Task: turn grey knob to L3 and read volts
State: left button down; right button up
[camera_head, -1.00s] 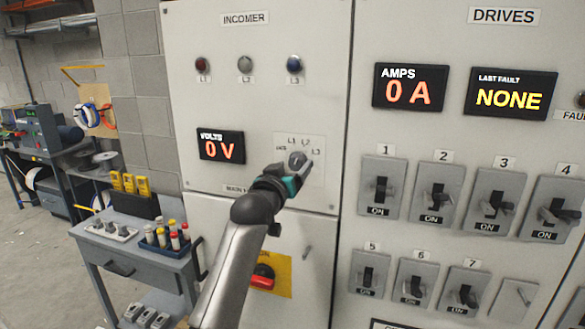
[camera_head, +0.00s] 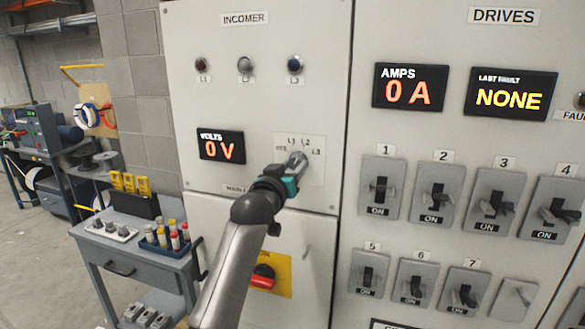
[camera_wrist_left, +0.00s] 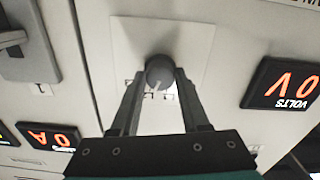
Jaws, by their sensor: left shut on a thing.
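The grey knob (camera_head: 297,157) is on a pale selector plate (camera_head: 317,172) on the incomer panel, with L1, L2 and L3 labels around it. My left gripper (camera_head: 293,168) is shut on the knob. In the left wrist view the two fingers (camera_wrist_left: 160,88) hold the round knob (camera_wrist_left: 160,70) from both sides. A pale pointer line shows on the knob, but I cannot tell which label it points to. The volts display (camera_head: 221,146) left of the plate reads 0 V; it also shows upside down in the left wrist view (camera_wrist_left: 283,83). My right gripper is not in view.
Three indicator lamps sit above, the middle one (camera_head: 245,65) grey. A red handle on a yellow plate (camera_head: 272,275) is below the gripper. Several breaker switches fill the drives panel at right; the amps display (camera_head: 409,88) reads 0 A. A grey cart (camera_head: 135,262) stands at left.

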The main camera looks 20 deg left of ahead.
pick_arm(q)
jog(key=m+p, duration=0.3)
jog(key=m, duration=0.1)
jog(key=shift+r, duration=0.1)
jog(key=shift+a+m+p, duration=0.1)
jog(key=shift+m+p, duration=0.85)
jog(key=shift+m, duration=0.95)
jog(key=shift+c, duration=2)
grip_release()
jog(key=shift+s, duration=0.1)
jog(key=s+b, duration=0.2)
jog(key=s, duration=1.3)
jog(key=shift+a, duration=0.25)
